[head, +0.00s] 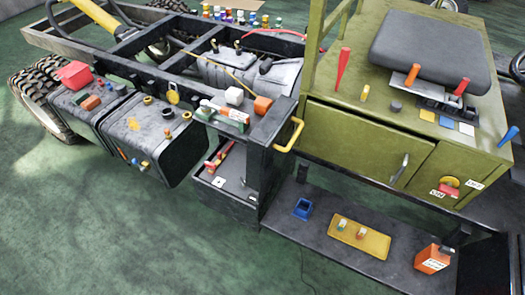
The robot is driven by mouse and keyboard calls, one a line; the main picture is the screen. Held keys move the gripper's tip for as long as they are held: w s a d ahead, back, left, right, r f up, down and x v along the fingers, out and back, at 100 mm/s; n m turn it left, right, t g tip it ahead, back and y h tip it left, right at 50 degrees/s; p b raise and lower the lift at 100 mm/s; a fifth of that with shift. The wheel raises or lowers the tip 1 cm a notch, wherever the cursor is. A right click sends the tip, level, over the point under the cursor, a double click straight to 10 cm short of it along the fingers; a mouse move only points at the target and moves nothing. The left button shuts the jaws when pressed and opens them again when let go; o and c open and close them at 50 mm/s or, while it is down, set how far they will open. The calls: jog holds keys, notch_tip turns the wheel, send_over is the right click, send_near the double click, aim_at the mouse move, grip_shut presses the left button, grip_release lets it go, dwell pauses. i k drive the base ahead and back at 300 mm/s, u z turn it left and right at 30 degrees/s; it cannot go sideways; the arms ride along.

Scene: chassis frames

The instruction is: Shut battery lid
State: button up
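A dark battery box (232,190) is at the middle of the head view, below the truck frame. A dark upright panel (266,155), which looks like its lid, stands at the box's right side. A yellow handle (290,135) sticks out from the panel's right face near the top. The lid looks open, as red items (218,158) show in the box. The hinge is not clear. My gripper is not in view.
An olive cabinet (345,140) stands close to the right of the handle. A dark low shelf (290,222) below holds a blue bin (303,208), a yellow tray (378,243) and an orange box (431,260). Dark tanks (150,130) are left. Green floor is clear in front.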

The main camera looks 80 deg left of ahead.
aim_at(268, 144)
jog(key=u, duration=0.15)
jog(key=k, duration=0.15)
jog(key=u, duration=2.5)
jog(key=k, duration=0.6)
jog(key=z, duration=0.1)
jog(key=i, duration=0.45)
jog(key=u, duration=0.05)
